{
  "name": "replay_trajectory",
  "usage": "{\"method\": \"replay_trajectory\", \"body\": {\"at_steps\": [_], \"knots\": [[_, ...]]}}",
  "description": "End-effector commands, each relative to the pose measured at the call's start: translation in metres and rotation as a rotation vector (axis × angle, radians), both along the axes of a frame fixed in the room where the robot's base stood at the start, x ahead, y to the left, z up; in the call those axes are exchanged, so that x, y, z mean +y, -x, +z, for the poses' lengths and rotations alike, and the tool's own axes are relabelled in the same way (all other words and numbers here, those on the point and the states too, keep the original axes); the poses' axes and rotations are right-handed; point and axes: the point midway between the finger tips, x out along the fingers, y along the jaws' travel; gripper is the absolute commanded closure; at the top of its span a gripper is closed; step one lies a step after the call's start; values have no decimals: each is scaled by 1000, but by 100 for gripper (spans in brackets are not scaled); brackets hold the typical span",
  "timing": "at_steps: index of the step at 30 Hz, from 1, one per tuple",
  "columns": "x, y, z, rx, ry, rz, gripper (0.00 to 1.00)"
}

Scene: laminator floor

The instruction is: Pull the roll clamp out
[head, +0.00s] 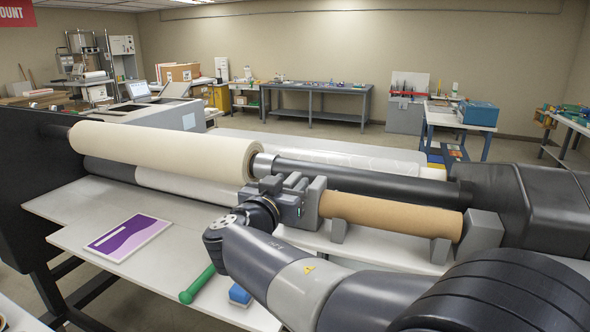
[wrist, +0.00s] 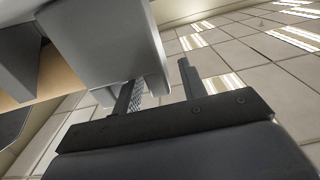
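My gripper (head: 288,190) is at the left end of the brown cardboard tube, beside a grey block (head: 314,207). In the wrist view its two fingers (wrist: 160,90) are apart, with floor visible between them. A grey block (wrist: 105,45) fills the upper left there and covers the tip of the left finger; I cannot tell whether they touch. A silver collar (head: 264,165) sits where the cream roll (head: 165,148) meets the black shaft (head: 365,180), just above my gripper. I cannot tell for sure which part is the roll clamp.
The cardboard tube (head: 390,213) lies in grey supports to the right. A purple sheet (head: 130,237), a green-handled tool (head: 197,285) and a blue-and-white block (head: 240,294) lie on the white front table (head: 90,262). The dark machine end (head: 500,200) stands at right. Workbenches line the back wall.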

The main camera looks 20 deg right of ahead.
Motion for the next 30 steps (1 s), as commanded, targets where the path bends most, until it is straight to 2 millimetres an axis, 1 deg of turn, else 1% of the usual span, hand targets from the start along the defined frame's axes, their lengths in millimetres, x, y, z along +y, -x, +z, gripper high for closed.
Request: {"method": "replay_trajectory", "body": {"at_steps": [1, 4, 9, 19, 30], "knots": [[-6, -7, 3, 3, 0, -4, 60], [-14, -18, 3, 2, 1, -3, 60], [-21, -29, 1, 1, -1, -1, 60], [-23, -31, 0, 0, -1, 1, 61], [-22, -31, 0, 0, -1, 0, 91]]}}
